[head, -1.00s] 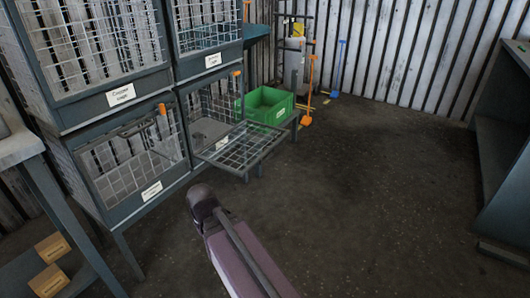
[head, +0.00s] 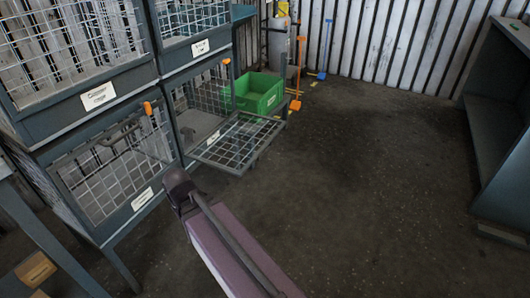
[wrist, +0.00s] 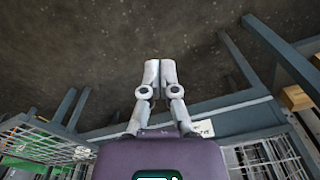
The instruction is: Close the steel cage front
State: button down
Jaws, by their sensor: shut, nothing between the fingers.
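A mesh cage front (head: 238,142) hangs folded down, roughly level, from the lower right cage (head: 168,84), whose opening is uncovered. The label on this cage is not readable, so I cannot confirm that it is the steel one. My arm reaches up from the bottom of the head view and its dark end covers part of the space in front of the cages; my fingers are not visible there. In the wrist view my gripper (wrist: 160,72) is shut and empty, with its fingers together over bare floor and the cages along the lower edge of the picture.
The lower left cage (head: 130,213) has a mesh front with an orange-tipped handle (head: 148,107). Two more cages sit above. A green bin (head: 262,103) stands behind the lowered front. A dark shelf unit (head: 497,130) is at right. The floor (head: 370,190) between is clear.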

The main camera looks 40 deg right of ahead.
jog(key=shift+a, duration=0.2)
jog(key=m+t+y+b, duration=0.4)
jog(key=m+t, duration=0.3)
jog(key=m, duration=1.8)
send_near(249, 163)
jog(key=x, duration=0.5)
jog(key=shift+w+f, duration=0.1)
jog(key=s+d+r+m+t, duration=0.1)
jog(key=s+d+m+t, duration=0.1)
jog(key=d+m, duration=0.4)
jog(key=d, duration=0.5)
jog(key=shift+d+r, duration=0.2)
jog(key=shift+r, duration=0.05)
